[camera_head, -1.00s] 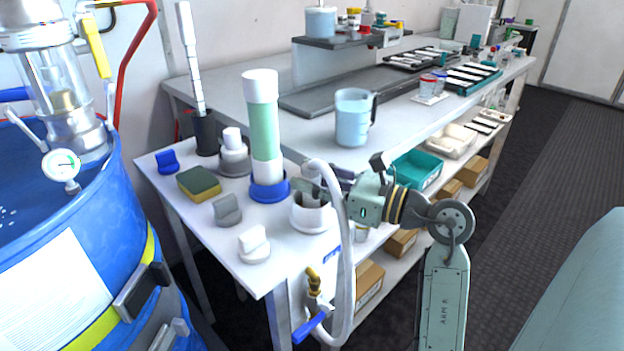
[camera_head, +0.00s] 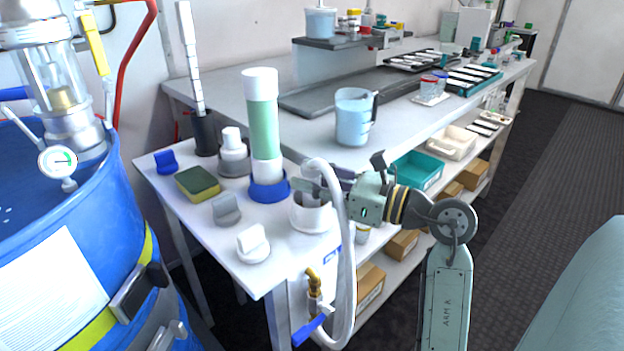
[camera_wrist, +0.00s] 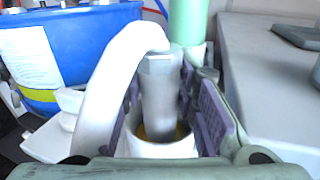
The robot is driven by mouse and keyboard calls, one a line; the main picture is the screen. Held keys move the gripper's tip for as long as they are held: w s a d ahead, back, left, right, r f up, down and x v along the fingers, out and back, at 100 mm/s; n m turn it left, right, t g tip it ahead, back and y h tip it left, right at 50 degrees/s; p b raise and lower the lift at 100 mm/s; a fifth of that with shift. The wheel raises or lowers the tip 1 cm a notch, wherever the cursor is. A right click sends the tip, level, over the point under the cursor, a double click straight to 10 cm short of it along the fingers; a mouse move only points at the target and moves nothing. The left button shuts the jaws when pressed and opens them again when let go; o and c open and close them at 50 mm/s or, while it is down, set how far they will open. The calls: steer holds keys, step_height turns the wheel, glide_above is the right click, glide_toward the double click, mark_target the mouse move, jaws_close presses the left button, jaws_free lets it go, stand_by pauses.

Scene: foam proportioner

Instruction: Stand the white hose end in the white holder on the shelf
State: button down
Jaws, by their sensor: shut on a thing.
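The white hose (camera_head: 345,260) loops up from the brass valve with the blue lever and bends over at the top. Its grey-white end (camera_wrist: 160,95) points down into the white holder (camera_head: 312,217), a round cup on the white shelf (camera_head: 262,277). In the wrist view the hose end stands inside the rim of the holder (camera_wrist: 165,149), close to upright. Whether it touches the holder's bottom is hidden. My gripper (camera_wrist: 168,108) is shut on the hose end, with a purple-padded finger on each side, just above the holder.
A green-and-white cylinder in a blue base (camera_head: 268,188) stands behind the holder. A white-topped grey piece (camera_head: 253,244), a grey piece (camera_head: 226,210) and a sponge (camera_head: 198,183) are to the left. A blue drum (camera_head: 60,240) stands at far left. A measuring jug (camera_head: 353,117) is on the bench.

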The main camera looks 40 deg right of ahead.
steer(key=shift+f+b, duration=0.45)
steer(key=shift+b, duration=0.05)
steer(key=c, duration=1.6)
jaws_free()
steer(key=shift+o, duration=0.2)
steer(key=shift+s+d+f+b, duration=0.15)
steer(key=shift+s+d+b, duration=0.1)
steer(key=shift+s+b, duration=0.25)
steer(key=b+v, duration=0.3)
steer(key=v, duration=0.7)
steer(key=shift+b, duration=0.35)
